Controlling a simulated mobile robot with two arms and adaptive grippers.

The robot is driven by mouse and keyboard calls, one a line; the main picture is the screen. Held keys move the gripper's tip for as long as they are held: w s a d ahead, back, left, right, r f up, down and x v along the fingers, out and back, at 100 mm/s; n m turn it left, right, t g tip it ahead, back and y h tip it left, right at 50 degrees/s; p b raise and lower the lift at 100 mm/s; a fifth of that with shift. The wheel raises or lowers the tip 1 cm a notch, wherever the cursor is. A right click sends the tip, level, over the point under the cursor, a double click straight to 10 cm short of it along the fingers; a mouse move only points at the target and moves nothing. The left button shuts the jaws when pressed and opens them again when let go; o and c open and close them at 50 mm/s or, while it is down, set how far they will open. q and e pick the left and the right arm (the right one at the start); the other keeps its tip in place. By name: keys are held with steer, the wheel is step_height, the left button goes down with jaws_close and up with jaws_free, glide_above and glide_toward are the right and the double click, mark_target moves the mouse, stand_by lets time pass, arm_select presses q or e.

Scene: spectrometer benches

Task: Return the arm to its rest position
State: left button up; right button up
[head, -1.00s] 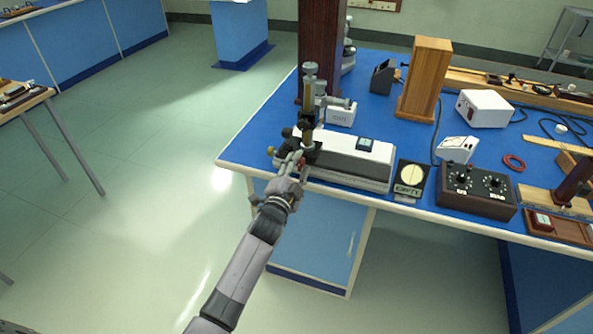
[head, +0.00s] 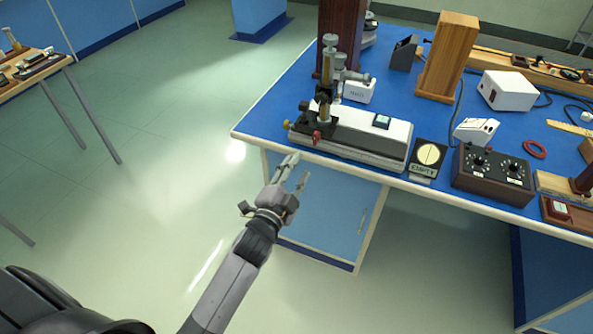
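My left arm comes in from the bottom of the head view. Its gripper (head: 294,176) is in front of the blue bench's near edge, below the brass and black instrument on the bench. The two fingers are spread apart with nothing between them. The gripper is clear of the bench and touches nothing that I can see. My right gripper is not in the view.
The blue bench (head: 268,112) holds a spectrometer-like instrument (head: 327,85) on a white and grey base, a dark dial box (head: 493,176), a white box (head: 507,91) and a wooden block (head: 447,56). A wooden table (head: 35,68) stands at left. Open floor lies between.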

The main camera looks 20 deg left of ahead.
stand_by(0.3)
arm_select(q)
steer(key=s+f+n+g, duration=0.25)
steer(key=s+f, duration=0.25)
steer(key=f, duration=0.7)
steer(key=s+f+n+g, duration=0.1)
steer(key=s+f+g, duration=0.4)
steer(key=f, duration=0.8)
steer(key=s+f+n+g, duration=0.15)
steer(key=s+f, duration=0.45)
steer(key=f, duration=0.6)
steer(key=s+a+f+n+g, duration=0.1)
steer(key=s+f, duration=0.4)
steer(key=s, duration=0.5)
steer(key=s+a+f+n+g, duration=0.1)
steer(key=s+f+g, duration=0.3)
steer(key=s, duration=0.7)
steer(key=s+a+f+n+g, duration=0.1)
steer(key=s+f+n+g, duration=0.1)
steer(key=s+f, duration=0.5)
steer(key=s+g, duration=0.1)
steer(key=s, duration=0.3)
steer(key=shift+a+y, duration=0.15)
steer(key=shift+y, duration=0.15)
